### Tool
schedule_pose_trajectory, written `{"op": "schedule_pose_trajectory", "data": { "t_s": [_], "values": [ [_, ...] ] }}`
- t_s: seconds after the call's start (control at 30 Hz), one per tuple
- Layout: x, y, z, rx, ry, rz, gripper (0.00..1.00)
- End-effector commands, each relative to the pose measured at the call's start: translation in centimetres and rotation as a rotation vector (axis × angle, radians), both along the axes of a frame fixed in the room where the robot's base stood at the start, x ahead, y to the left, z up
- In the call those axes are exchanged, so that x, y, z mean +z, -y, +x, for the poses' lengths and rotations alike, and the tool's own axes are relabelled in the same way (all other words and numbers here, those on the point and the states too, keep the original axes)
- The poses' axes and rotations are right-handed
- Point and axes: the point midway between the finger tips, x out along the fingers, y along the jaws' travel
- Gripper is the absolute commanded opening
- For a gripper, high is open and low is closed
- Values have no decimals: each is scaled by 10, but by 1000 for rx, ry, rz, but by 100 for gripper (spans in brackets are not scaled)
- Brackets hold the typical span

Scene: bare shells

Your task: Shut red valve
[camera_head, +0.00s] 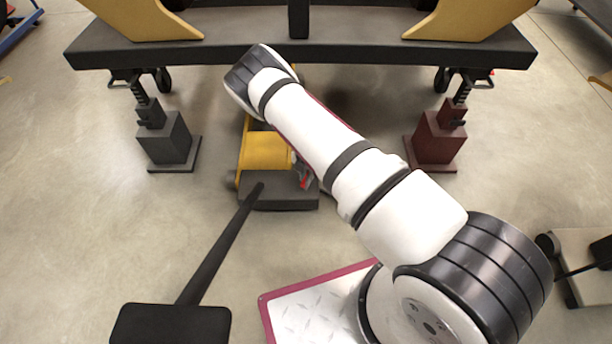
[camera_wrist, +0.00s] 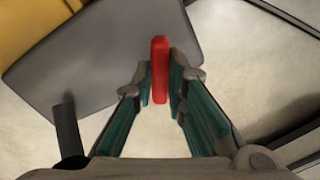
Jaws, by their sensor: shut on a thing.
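The red valve (camera_head: 304,182) shows as a small red piece at the right side of the yellow jack, mostly hidden by my arm. In the wrist view it is a red bar (camera_wrist: 160,70) standing between my fingers. My gripper (camera_wrist: 161,88) has its two teal-padded fingers closed in on the red bar from both sides, toward its lower part. The bar's upper end sticks out beyond the fingertips. In the head view my gripper is mostly hidden behind my arm.
The yellow jack (camera_head: 264,150) has a dark grey end plate (camera_head: 280,191) and a long black handle (camera_head: 222,243) slanting toward the lower left. A dark beam (camera_head: 350,55) spans above it. A grey stand (camera_head: 168,140) and a dark red stand (camera_head: 436,138) flank it. Open floor lies left.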

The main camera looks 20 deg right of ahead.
Motion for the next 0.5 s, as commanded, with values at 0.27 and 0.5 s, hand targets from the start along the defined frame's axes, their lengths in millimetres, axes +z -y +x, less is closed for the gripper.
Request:
{"op": "schedule_pose_trajectory", "data": {
  "t_s": [0.27,0.5],
  "values": [
    [0,0,0,-262,1,-1,0],
    [0,0,0,-490,1,0,0]
  ]
}}
